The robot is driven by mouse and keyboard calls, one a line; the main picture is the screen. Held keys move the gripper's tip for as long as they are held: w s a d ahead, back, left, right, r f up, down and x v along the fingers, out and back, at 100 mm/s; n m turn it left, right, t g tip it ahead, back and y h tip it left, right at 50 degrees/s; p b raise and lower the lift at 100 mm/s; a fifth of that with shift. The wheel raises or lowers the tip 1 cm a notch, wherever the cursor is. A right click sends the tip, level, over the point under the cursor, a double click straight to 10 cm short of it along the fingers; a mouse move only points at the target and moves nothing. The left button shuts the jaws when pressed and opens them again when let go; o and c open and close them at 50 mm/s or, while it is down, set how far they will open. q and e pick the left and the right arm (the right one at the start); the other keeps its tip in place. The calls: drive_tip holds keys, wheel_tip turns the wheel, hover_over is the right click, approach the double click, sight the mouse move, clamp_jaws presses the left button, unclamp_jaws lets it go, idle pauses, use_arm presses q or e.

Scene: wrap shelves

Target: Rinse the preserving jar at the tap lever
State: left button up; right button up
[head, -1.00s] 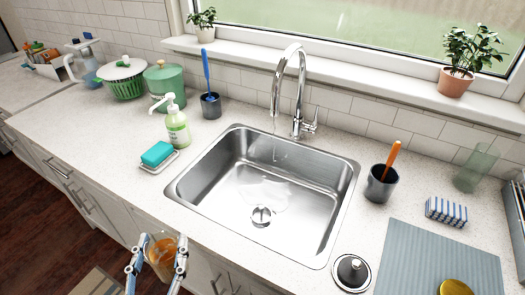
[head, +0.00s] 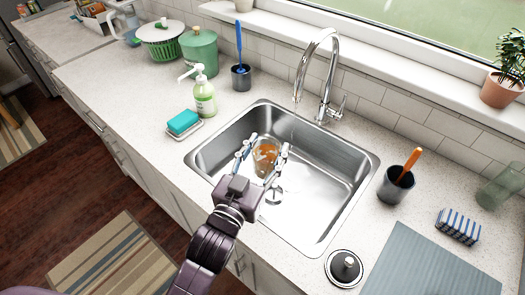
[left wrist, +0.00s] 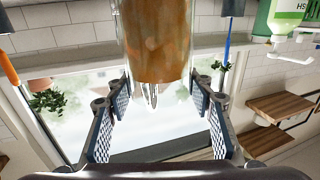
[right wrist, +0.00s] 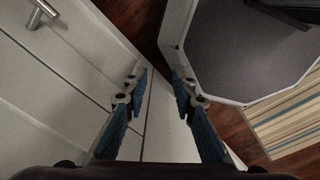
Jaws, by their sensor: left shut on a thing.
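The preserving jar (head: 265,157) is glass with an orange-brown stain. My left gripper (head: 266,148) is shut on it and holds it over the left part of the steel sink (head: 312,240). The jar also shows large at the top of the left wrist view (left wrist: 155,40). The chrome tap (head: 328,55) stands behind the sink, with its lever (head: 341,104) on the right side. The spout end is behind and to the right of the jar, apart from it. My right gripper (right wrist: 160,76) is open and empty beside pale cabinet fronts.
A soap bottle (head: 204,100) and a teal sponge (head: 183,122) stand left of the sink. A dark cup with an orange-handled tool (head: 392,186) and a round black-knobbed stopper (head: 344,267) are on the right. A window sill (head: 400,80) runs behind the tap.

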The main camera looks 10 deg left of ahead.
sight(275, 145)
use_arm(q)
drive_tip(key=shift+w+d+f+b, duration=0.15)
drive_tip(key=shift+w+d+b, duration=0.05)
drive_tip(key=shift+w, duration=0.2)
drive_tip(key=shift+w+d+f+b, duration=0.1)
drive_tip(key=shift+w+d+b, duration=0.1)
drive_tip(key=shift+w, duration=0.2)
drive_tip(key=w, duration=0.1)
drive_tip(key=w+d+b, duration=0.2)
drive_tip(key=shift+w+f, duration=0.3)
drive_tip(key=shift+f, duration=0.1)
drive_tip(key=d+f+b+x, duration=0.1)
drive_tip(key=b+x, duration=0.1)
drive_tip(key=x, duration=0.4)
drive_tip(key=shift+w, duration=0.15)
drive_tip(key=shift+d, duration=0.1)
drive_tip(key=shift+d+f, duration=0.1)
drive_tip(key=shift+d, duration=0.05)
drive_tip(key=shift+s+d, duration=0.35)
drive_tip(key=shift+d, duration=0.05)
